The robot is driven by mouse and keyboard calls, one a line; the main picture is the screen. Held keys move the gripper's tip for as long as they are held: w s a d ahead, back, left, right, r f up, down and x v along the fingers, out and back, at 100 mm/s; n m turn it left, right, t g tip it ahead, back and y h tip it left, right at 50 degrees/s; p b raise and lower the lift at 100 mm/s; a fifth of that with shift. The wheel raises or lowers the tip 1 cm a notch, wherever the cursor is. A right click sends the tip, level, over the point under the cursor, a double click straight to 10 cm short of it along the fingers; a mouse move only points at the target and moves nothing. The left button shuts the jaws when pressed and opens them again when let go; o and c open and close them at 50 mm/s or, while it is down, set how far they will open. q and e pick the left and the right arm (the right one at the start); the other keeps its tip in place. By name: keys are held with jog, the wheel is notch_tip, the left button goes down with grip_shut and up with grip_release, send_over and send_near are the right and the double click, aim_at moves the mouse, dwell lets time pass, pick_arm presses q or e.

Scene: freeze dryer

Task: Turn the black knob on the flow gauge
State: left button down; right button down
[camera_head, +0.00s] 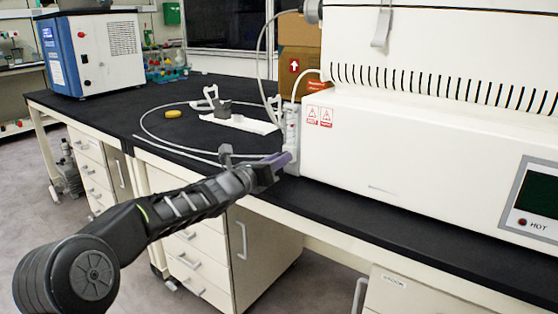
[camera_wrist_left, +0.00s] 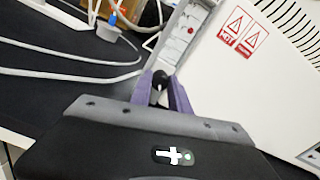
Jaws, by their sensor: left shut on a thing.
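The flow gauge (camera_head: 292,127) is a pale upright block at the left end of the white freeze dryer. It also shows in the left wrist view (camera_wrist_left: 186,35), tilted. The black knob (camera_wrist_left: 159,80) sits low on the gauge, between the purple fingers of my left gripper (camera_wrist_left: 164,86). In the head view my left gripper (camera_head: 279,161) reaches in from the left to the gauge's base and hides the knob. The gripper is shut on the knob. My right gripper is not in view.
The freeze dryer (camera_head: 400,150) fills the right side of the black bench. A white hose (camera_head: 143,118) loops over the bench to the left. A yellow object (camera_head: 173,114) lies inside the loop. A blue-and-white machine (camera_head: 92,52) stands at the far left.

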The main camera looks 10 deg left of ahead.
pick_arm(q)
jog(key=n, duration=0.3)
jog(key=n+p, duration=0.1)
jog(key=n, duration=0.3)
jog(key=n+p, duration=0.1)
jog(key=n, duration=0.2)
jog(key=shift+n, duration=0.3)
jog(key=n+p, duration=0.2)
jog(key=n, duration=0.2)
jog(key=n+p, duration=0.2)
jog(key=n, duration=0.2)
jog(key=n+p, duration=0.2)
jog(key=n, duration=0.2)
jog(key=shift+n, duration=0.3)
jog(key=n+p, duration=0.2)
jog(key=n, duration=0.1)
jog(key=shift+n, duration=0.4)
jog(key=shift+f+n+p, duration=0.15)
jog(key=shift+n+p, duration=0.65)
jog(key=shift+n, duration=0.9)
